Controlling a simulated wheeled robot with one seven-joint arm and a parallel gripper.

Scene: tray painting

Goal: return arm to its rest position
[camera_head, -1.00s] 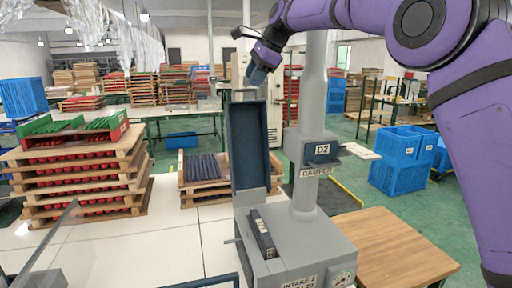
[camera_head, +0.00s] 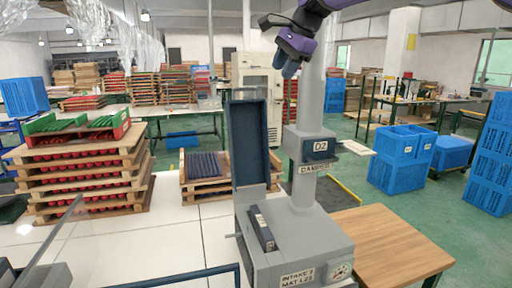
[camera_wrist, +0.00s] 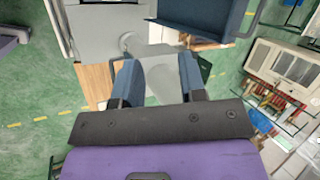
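My gripper (camera_head: 289,69) hangs from the purple arm at the top middle of the head view, in front of the upper grey column (camera_head: 311,100) and pointing down. In the wrist view my gripper (camera_wrist: 160,76) shows two blue-grey fingers set apart with nothing held between them. The grey column and machine show beyond the fingers there. Most of my arm is out of the head view.
The grey machine (camera_head: 300,243) has an upright dark panel (camera_head: 248,146) and a D2 damper box (camera_head: 319,149). A wooden table (camera_head: 394,243) stands right of it. Stacked trays (camera_head: 84,172) stand left, blue crates (camera_head: 402,160) right. Space around my gripper looks clear.

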